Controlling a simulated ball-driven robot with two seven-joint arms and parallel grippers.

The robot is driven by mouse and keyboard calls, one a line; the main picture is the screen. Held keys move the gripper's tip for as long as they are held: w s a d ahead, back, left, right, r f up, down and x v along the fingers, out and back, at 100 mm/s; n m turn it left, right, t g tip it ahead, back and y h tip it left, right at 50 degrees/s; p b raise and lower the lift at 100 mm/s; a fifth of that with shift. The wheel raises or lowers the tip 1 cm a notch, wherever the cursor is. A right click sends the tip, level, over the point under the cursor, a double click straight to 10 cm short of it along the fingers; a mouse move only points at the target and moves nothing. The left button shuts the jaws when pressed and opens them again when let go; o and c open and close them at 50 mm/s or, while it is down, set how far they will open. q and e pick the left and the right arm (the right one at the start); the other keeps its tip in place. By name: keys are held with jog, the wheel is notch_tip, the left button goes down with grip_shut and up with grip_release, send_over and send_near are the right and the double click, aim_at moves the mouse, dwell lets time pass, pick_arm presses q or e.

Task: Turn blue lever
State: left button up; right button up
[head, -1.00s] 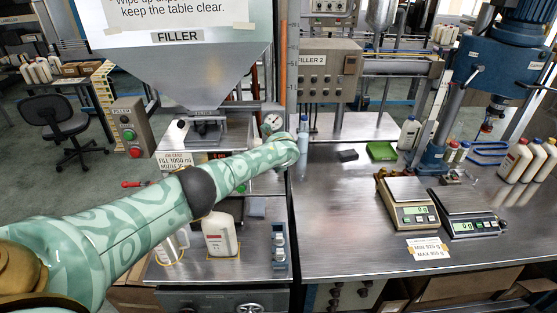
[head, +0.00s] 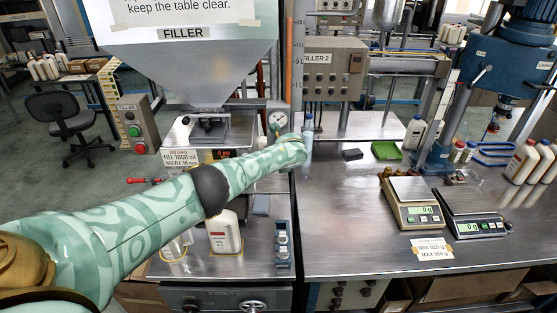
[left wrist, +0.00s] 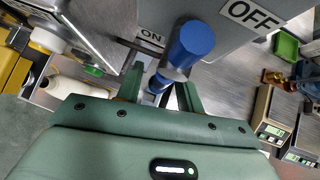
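The blue lever (left wrist: 190,45) shows in the left wrist view. It sticks up between the ON label (left wrist: 152,38) and the OFF label (left wrist: 254,14) on a grey panel, leaning toward the upper right. My left gripper (left wrist: 160,88) is open, with its two green fingers on either side of the lever's lower part. Gaps show between lever and fingers, so it does not look gripped. In the head view my left arm reaches to the filler (head: 185,33), and its forearm hides the lever and the gripper. My right gripper is not in view.
A white bottle (head: 225,235) stands on the filler's lower shelf. Two scales (head: 410,203) and a green tray (head: 387,150) are on the steel table. The table's middle is clear.

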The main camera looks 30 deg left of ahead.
pick_arm(q)
jog(key=shift+r, duration=0.15)
jog(key=shift+r+p, duration=0.2)
jog(key=shift+p, duration=0.1)
jog(key=p+v, duration=0.5)
jog(key=v, duration=1.1)
jog(key=shift+f+p, duration=0.2)
jog(key=shift+p, duration=0.15)
jog(key=shift+s, duration=0.1)
